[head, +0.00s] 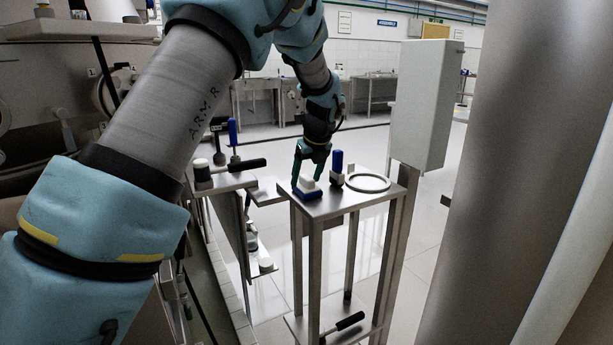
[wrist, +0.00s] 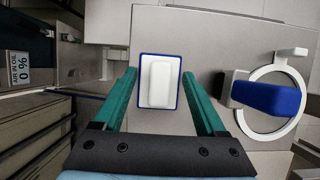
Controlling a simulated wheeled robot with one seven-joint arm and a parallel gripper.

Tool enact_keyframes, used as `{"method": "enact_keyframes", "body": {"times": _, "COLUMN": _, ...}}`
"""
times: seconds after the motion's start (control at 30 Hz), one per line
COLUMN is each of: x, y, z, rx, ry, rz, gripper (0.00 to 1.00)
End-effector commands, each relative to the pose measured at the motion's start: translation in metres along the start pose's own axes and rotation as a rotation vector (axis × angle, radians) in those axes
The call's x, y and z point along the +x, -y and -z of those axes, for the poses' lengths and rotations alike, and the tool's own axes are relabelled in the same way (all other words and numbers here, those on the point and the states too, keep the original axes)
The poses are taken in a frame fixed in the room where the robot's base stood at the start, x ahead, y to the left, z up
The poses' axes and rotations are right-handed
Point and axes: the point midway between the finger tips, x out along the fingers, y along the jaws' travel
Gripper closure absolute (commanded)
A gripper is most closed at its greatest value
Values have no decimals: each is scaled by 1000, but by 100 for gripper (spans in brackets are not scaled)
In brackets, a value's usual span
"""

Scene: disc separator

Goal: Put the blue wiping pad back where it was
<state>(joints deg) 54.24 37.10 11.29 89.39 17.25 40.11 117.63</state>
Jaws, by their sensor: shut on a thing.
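The blue wiping pad (head: 308,193) has a white block grip on a blue base. It is at the near left corner of the small steel stand's top (head: 337,204) and looks to be resting on it. My gripper (head: 311,168) points down over the pad, with its fingers on both sides of it. The pad's underside is hidden.
A blue-handled tool (head: 337,165) and a white ring (head: 367,182) are on the same top, right of the pad. A grey box (head: 424,103) rises behind the stand at right. A side bench (head: 228,181) with black-handled tools stands at left.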

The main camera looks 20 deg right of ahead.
Motion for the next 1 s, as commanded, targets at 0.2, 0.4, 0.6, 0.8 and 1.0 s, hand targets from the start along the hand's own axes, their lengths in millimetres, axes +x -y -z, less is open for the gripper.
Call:
{"method": "enact_keyframes", "body": {"times": 0.2, "x": 2, "y": 0, "z": 1, "rx": -1, "ry": 0, "rz": 0, "gripper": 15}}
{"method": "enact_keyframes", "body": {"times": 0.4, "x": 2, "y": 0, "z": 0, "rx": -1, "ry": 0, "rz": 0, "gripper": 0}}
{"method": "enact_keyframes", "body": {"times": 0.6, "x": 0, "y": 0, "z": 0, "rx": -1, "ry": 0, "rz": 0, "gripper": 0}}
{"method": "enact_keyframes", "body": {"times": 0.8, "x": -22, "y": 1, "z": -1, "rx": -2, "ry": 1, "rz": 4, "gripper": 0}}
{"method": "enact_keyframes", "body": {"times": 1.0, "x": -64, "y": 0, "z": -1, "rx": -2, "ry": 3, "rz": 4, "gripper": 0}}
